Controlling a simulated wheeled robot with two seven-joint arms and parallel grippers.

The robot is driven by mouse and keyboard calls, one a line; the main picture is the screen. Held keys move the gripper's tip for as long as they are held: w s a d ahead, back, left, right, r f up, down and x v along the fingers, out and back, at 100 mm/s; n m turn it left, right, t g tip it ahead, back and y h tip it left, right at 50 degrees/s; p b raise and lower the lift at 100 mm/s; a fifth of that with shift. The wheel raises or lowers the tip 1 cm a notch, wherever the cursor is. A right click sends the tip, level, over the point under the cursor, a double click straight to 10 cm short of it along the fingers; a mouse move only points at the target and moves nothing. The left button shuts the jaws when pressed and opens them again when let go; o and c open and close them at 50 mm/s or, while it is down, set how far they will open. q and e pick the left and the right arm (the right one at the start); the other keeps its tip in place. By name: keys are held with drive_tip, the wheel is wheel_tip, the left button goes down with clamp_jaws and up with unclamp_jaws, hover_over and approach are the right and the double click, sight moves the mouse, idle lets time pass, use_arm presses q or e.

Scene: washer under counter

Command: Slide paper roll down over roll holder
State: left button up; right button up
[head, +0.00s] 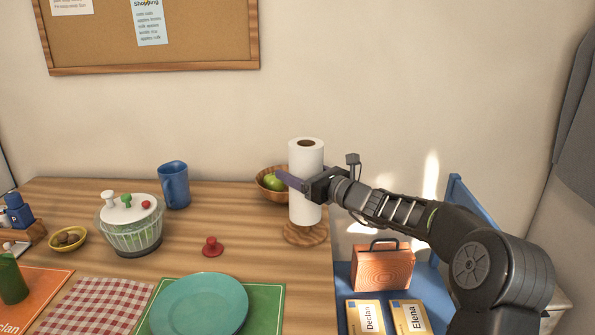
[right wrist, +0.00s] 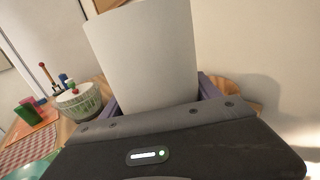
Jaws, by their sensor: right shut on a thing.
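A white paper roll (head: 306,165) stands upright near the right back edge of the table. My right gripper (head: 290,181) is shut on it about halfway up. In the right wrist view the roll (right wrist: 148,60) fills the space between the fingers. The wooden base of the roll holder (head: 305,234) is right below the roll. The roll's lower end is at or just above this base; I cannot tell whether they touch. The holder's post is not visible; the dark core hole shows at the roll's top. My left gripper is not in view.
A wooden bowl with green fruit (head: 271,183) stands just left of the roll. A red knobbed object (head: 212,246), a blue pitcher (head: 174,185), a salad spinner (head: 131,222) and a teal plate (head: 199,305) are on the table. A wooden case (head: 383,268) sits on a blue chair at the right.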

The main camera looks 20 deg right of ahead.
drive_tip(key=shift+f+b, duration=1.1)
drive_tip(key=shift+f, duration=0.35)
drive_tip(key=o, duration=1.5)
drive_tip(key=v, duration=0.8)
drive_tip(key=shift+w, duration=0.1)
